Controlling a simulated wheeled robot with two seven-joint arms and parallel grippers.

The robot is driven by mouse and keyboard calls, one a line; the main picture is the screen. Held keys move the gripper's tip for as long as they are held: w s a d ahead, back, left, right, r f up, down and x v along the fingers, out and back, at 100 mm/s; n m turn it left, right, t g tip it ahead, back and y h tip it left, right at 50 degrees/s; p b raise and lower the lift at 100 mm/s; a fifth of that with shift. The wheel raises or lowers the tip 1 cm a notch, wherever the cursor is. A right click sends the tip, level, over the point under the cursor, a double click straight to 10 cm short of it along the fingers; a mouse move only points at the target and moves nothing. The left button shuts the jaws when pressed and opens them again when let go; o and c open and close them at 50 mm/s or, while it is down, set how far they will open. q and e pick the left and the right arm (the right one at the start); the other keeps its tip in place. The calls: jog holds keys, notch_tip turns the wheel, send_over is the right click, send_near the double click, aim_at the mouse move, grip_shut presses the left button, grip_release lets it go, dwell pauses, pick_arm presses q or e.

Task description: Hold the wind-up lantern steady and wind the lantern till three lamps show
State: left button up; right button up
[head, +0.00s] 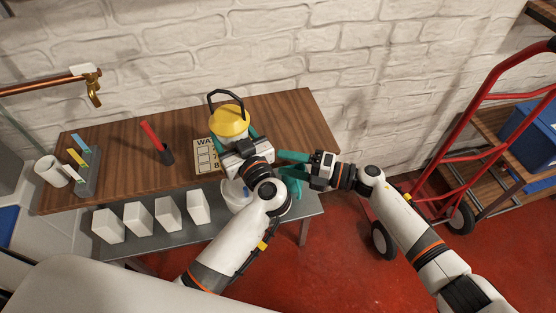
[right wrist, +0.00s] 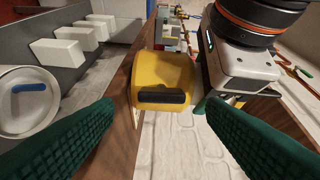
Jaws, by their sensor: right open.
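The wind-up lantern (head: 229,122) has a yellow top and a black loop handle. It stands on the wooden table near its front right part. My left gripper (head: 232,140) is at its front, with teal fingers on either side of it, and hides its lower body. My right gripper (head: 282,164) is open and empty, to the right of the lantern and apart from it. In the right wrist view the lantern (right wrist: 162,72) shows as a yellow body with a black bar, beyond and between my open fingertips. I cannot make out any lit lamps or the winding handle.
A printed card (head: 204,157) lies left of the lantern. White blocks (head: 138,218) line the grey front shelf. A red hand truck (head: 440,150) stands right.

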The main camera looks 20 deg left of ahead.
jog(key=d, duration=0.8)
jog(key=shift+d, duration=0.4)
dwell(0.4)
jog(key=c, duration=0.5)
jog(key=shift+r+m, duration=0.1)
jog(key=shift+m, duration=0.4)
jog(key=shift+c, duration=1.1)
jog(key=a+r+m, duration=0.1)
jog(key=a+m, duration=1.1)
jog(key=m, duration=0.5)
jog(key=shift+a, duration=0.15)
